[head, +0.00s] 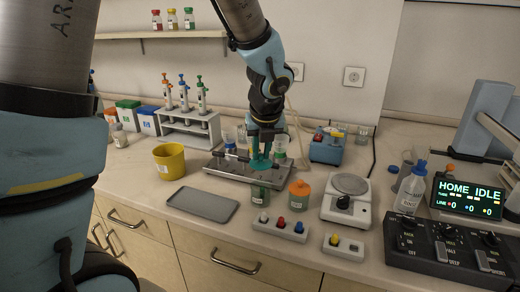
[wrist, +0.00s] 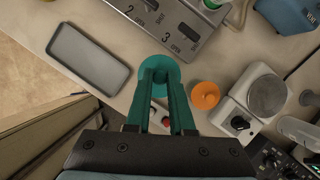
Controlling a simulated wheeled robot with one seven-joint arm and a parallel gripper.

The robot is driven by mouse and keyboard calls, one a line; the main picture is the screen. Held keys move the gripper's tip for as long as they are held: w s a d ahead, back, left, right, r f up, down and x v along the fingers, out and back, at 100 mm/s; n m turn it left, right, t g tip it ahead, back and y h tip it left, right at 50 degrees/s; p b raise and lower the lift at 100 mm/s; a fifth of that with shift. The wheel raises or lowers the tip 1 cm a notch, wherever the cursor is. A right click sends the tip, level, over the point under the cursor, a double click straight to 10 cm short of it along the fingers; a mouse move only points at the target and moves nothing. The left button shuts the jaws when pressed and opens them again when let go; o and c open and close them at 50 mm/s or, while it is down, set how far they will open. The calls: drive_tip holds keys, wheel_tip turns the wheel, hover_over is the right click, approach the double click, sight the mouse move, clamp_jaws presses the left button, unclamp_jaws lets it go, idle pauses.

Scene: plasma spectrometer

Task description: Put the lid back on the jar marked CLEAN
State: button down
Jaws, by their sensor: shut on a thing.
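My gripper (head: 262,148) is shut on a teal round lid (head: 260,163). In the wrist view the teal fingers (wrist: 160,95) reach down to the lid (wrist: 165,66). In the head view the lid hangs over an open clear greenish jar (head: 260,189), with a small gap seeming to show between them. The jar carries a pale label too small to read. In the wrist view the jar is hidden under the lid and fingers. A second jar (head: 299,194) with an orange lid (wrist: 205,96) stands just to the right; its label is not legible.
Behind the jar is a grey metal plate with numbered positions (head: 222,172). A grey tray (head: 203,204) lies to the left, a switch box (head: 279,229) in front and a balance (head: 346,198) to the right. A yellow cup (head: 169,161) stands farther left.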

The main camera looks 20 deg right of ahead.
sight(261, 164)
drive_tip(key=shift+f+b, duration=2.15)
drive_tip(key=shift+b, duration=0.05)
drive_tip(key=shift+f+b, duration=0.55)
drive_tip(key=shift+f, duration=0.35)
drive_tip(key=shift+p, duration=0.5)
drive_tip(key=shift+f, duration=0.15)
idle(0.5)
drive_tip(key=shift+c, duration=1.1)
unclamp_jaws()
drive_tip(key=shift+p, duration=0.35)
drive_tip(key=shift+r+p, duration=3.55)
drive_tip(key=shift+p, duration=0.1)
